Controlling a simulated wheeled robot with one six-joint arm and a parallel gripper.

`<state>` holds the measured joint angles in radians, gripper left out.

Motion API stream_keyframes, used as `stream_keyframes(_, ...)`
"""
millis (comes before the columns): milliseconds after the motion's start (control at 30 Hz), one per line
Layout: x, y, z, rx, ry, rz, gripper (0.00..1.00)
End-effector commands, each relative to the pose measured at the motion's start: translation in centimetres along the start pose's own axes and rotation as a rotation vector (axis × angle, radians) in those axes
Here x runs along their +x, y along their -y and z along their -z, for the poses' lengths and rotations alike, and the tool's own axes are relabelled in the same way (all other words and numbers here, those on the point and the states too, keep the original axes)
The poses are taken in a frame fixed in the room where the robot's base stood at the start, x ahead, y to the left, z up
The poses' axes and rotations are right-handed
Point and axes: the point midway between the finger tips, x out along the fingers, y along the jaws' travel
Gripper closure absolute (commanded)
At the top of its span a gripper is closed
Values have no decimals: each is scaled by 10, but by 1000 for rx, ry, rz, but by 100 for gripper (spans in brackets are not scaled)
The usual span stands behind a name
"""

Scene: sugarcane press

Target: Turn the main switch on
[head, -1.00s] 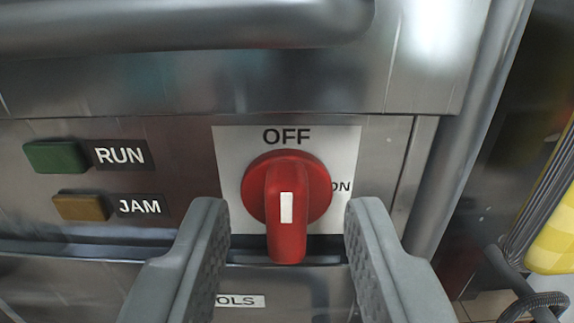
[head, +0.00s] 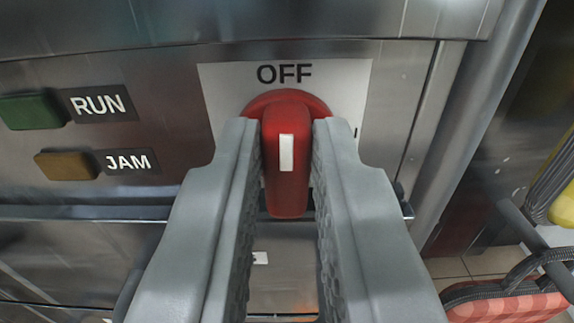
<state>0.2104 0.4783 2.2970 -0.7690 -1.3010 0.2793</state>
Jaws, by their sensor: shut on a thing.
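The main switch (head: 287,185) is a red rotary knob with a white mark on its handle, set on a white plate (head: 225,85) on the metal panel. The handle stands upright, in line with the OFF label (head: 284,74) above it. The ON label at the right of the plate is almost wholly hidden behind my right finger. My gripper (head: 287,140) is shut on the knob's handle, one grey finger on each side. The fingers cover the left and right parts of the knob's round base.
To the left are a green RUN lamp or button (head: 32,110) and an amber JAM one (head: 67,165). A vertical metal post (head: 470,140) stands to the right. Beyond it are a yellow object (head: 563,207) and a red ribbed object (head: 505,299) near a tiled floor.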

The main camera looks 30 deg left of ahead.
Motion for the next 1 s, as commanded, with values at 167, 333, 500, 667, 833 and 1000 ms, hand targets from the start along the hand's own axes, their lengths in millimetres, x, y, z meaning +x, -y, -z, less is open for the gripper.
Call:
stream_keyframes(167,0,-1,0,78,-1,0,100)
stream_keyframes(333,0,-2,0,207,-1,-1,100)
stream_keyframes(500,0,-4,-1,365,-1,-1,100)
stream_keyframes(667,0,-6,-1,518,-1,-1,100)
stream_keyframes(833,0,-7,-2,680,-1,-1,100)
stream_keyframes(1000,0,-8,-4,841,-1,-1,100)
